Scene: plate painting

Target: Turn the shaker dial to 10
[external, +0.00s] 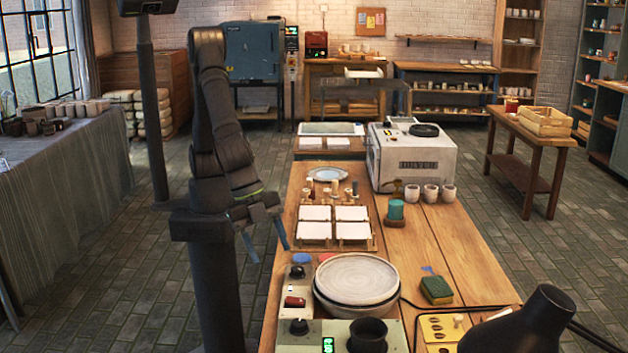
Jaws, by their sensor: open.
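A pale control box (388,338) stands at the near end of the bench, cut off by the picture's bottom edge. It has a black dial (299,327), a lit green display (328,345) and a black cup-shaped top (368,337); it looks like the shaker. The digits and the dial's pointer are too small to read. A second black knob (297,271) sits on a panel beside the round plate. My gripper (267,241) is open and empty, raised at the bench's left edge, beyond and left of both knobs and apart from them.
A stacked round plate (357,278) sits right of the panel, with a red switch (294,302) beside it. White tiles (315,230), a green-yellow sponge (436,289) and a yellow panel (445,328) are nearby. The bench's right middle (455,245) is clear.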

